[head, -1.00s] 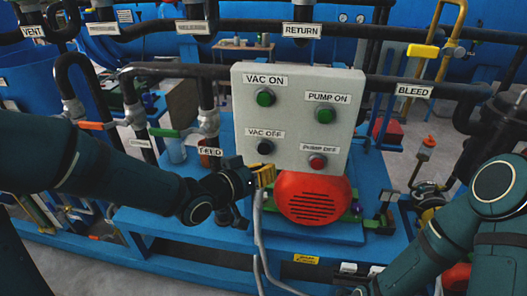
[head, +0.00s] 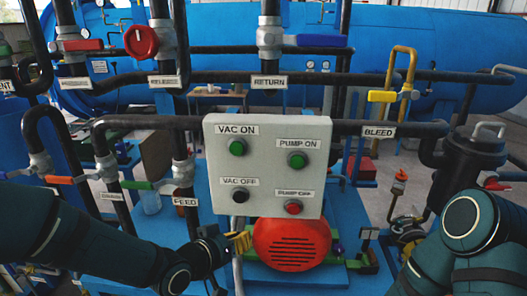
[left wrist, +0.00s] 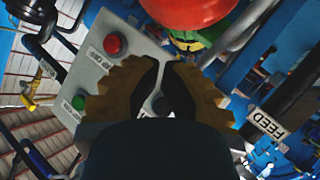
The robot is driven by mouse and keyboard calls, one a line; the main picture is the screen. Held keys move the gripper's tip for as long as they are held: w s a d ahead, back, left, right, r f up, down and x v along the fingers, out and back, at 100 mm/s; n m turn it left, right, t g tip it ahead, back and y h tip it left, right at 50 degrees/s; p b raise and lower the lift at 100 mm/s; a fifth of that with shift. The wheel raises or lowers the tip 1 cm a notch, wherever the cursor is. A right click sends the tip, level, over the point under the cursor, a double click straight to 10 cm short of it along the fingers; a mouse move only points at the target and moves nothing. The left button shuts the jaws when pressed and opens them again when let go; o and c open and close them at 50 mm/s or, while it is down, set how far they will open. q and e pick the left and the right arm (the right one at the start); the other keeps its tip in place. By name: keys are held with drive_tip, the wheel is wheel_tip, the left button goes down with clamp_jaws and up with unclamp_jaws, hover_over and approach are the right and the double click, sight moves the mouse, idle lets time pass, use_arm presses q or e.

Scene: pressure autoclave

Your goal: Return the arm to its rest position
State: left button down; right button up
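My left arm comes in from the left in the head view. Its gripper (head: 241,242) is just below the lower left corner of the grey control panel (head: 262,165), left of the red motor (head: 291,245). In the left wrist view the gripper's two tan toothed fingers (left wrist: 161,66) are close together at the tips, with nothing visible held between them. The panel (left wrist: 128,75) and the red motor (left wrist: 188,10) lie beyond them. My right arm (head: 465,225) is folded at the right of the head view; its gripper is out of frame.
Pipes with valves surround the panel: a red round handle (head: 141,41), a blue lever (head: 317,41), a yellow lever (head: 382,96) and a green lever (head: 137,185). A grey hose runs beside my left gripper. A dark vessel (head: 468,165) stands at the right.

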use_arm(q)
drive_tip(key=s+f+n+g+y, duration=0.1)
drive_tip(key=s+f+g, duration=0.3)
drive_tip(key=f, duration=1)
drive_tip(key=s+f+n+g+y, duration=0.1)
drive_tip(key=s+f+g+y, duration=0.2)
drive_tip(key=s+f, duration=0.8)
wheel_tip(320, 180, down, 4)
drive_tip(key=g, duration=0.2)
drive_tip(key=shift+s+a+g, duration=0.25)
drive_tip(key=shift+s+g, duration=0.05)
